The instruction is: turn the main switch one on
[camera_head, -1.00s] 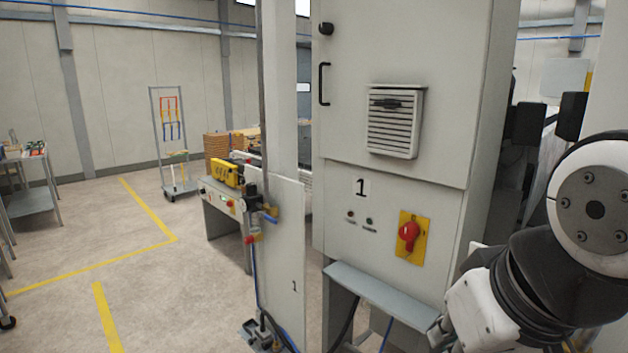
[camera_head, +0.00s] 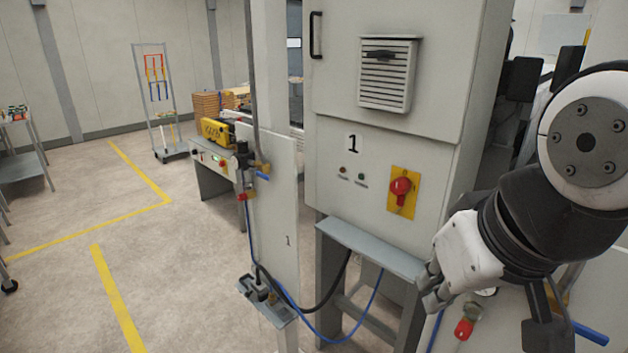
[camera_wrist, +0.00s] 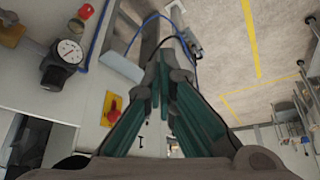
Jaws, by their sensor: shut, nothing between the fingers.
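The main switch (camera_head: 401,187) is a red rotary knob on a yellow plate (camera_head: 405,207), on the front of the grey cabinet (camera_head: 335,180) below and right of the label "1" (camera_head: 354,145). In the wrist view the switch (camera_wrist: 114,111) shows left of the fingers. My gripper (camera_head: 428,289) is at the lower right of the head view, below and right of the switch and apart from it. In the wrist view its fingers (camera_wrist: 166,62) come together with nothing between them. The knob's exact angle is hard to tell.
A grey shelf (camera_head: 370,246) juts out below the switch. A red knob (camera_head: 464,329) and a pressure gauge (camera_wrist: 70,51) are close to my gripper. Blue and black hoses hang below the shelf. A narrow panel (camera_head: 275,215) stands left of the cabinet. Floor at left is clear.

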